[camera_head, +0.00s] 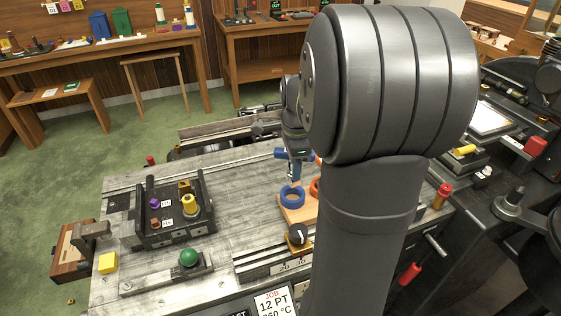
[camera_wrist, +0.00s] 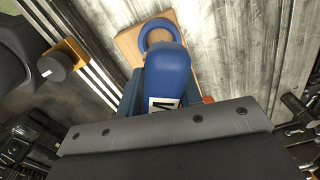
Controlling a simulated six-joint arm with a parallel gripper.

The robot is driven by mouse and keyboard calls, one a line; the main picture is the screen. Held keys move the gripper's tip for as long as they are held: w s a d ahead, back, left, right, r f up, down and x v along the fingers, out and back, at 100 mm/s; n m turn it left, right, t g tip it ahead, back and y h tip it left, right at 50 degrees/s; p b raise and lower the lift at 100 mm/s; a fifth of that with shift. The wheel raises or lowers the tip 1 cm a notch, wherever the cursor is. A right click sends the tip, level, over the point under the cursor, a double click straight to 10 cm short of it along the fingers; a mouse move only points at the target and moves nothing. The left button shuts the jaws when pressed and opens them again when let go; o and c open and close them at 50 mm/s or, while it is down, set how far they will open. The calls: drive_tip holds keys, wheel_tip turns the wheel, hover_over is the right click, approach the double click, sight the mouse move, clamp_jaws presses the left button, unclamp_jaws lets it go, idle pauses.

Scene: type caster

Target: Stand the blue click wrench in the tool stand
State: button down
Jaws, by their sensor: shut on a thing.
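My gripper (camera_head: 294,160) is shut on the blue click wrench, above the wooden board of the tool stand. The wrench's rounded blue end (camera_wrist: 168,72) shows between the fingers in the wrist view, with a white label partly cut off; its other end is hidden. The tool stand (camera_head: 294,215) is a light wood base with a blue ring (camera_head: 292,197) and an orange ring (camera_head: 314,188) partly hidden by my arm. In the wrist view the blue ring (camera_wrist: 158,34) appears just beyond the wrench end. I cannot tell whether wrench and ring touch.
A dark tray (camera_head: 147,242) with purple and yellow pieces stands at the left of the bench. A black knob on a yellow base (camera_head: 298,237) is close in front of the stand.

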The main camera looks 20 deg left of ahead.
sight(293, 185)
idle(0.4)
drive_tip(key=shift+f, duration=3.3)
drive_tip(key=shift+f, duration=0.25)
drive_tip(key=c, duration=0.9)
unclamp_jaws()
wheel_tip(293, 185, up, 17)
drive_tip(key=shift+d+r, duration=0.1)
drive_tip(key=shift+r, duration=0.1)
